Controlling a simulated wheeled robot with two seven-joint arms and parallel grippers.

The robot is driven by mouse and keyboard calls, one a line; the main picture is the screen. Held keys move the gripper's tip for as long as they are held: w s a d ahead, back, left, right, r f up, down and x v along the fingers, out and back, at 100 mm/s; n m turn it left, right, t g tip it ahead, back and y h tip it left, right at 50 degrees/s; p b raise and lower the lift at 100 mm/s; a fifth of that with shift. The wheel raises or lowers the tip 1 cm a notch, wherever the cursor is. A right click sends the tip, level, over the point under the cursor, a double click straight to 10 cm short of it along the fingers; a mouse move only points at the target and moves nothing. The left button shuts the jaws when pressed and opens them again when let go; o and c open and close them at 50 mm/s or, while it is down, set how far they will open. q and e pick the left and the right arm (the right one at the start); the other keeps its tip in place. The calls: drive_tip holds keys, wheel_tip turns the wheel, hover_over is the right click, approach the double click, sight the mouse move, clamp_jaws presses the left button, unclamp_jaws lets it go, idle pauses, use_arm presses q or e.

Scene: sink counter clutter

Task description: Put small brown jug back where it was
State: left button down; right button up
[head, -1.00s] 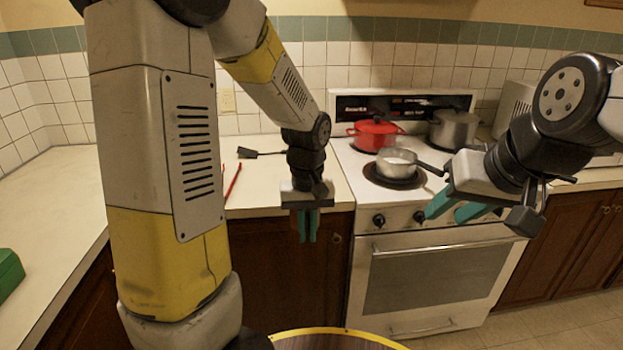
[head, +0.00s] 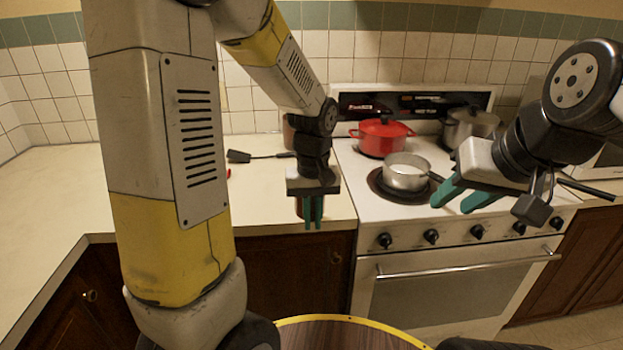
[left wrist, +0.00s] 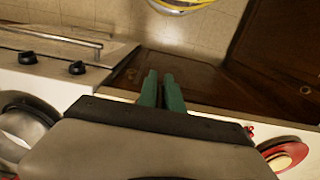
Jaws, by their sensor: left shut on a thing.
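My left gripper (head: 313,212) points down over the front part of the counter left of the stove, its green fingers close together. A brown piece (head: 299,207) shows beside the fingers; it looks like part of the small brown jug, mostly hidden by the gripper. In the left wrist view the green fingers (left wrist: 161,90) are nearly together and the jug cannot be made out. Another brown upright thing (head: 289,132) shows partly behind my left arm near the back wall. My right gripper (head: 452,204) is open and empty in front of the stove.
The stove (head: 460,260) carries a red pot (head: 381,137), a small saucepan (head: 404,172) and a large grey pot (head: 469,124). A black spatula (head: 240,156) lies at the counter's back. The counter (head: 60,190) at left is clear. A red round thing (left wrist: 283,156) shows in the left wrist view.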

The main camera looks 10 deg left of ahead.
use_arm(q)
drive_tip(key=w+a, duration=0.2)
drive_tip(key=w, duration=0.3)
drive_tip(key=w+a+f, duration=0.1)
drive_tip(key=w+a, duration=0.1)
drive_tip(key=w, duration=0.3)
drive_tip(key=w+a, duration=0.2)
drive_tip(key=w, duration=0.3)
drive_tip(key=shift+a+f, duration=0.2)
drive_tip(key=shift+a, duration=0.05)
drive_tip(key=shift+f, duration=1.75)
drive_tip(key=shift+f, duration=0.15)
drive_tip(key=c, duration=1.5)
unclamp_jaws()
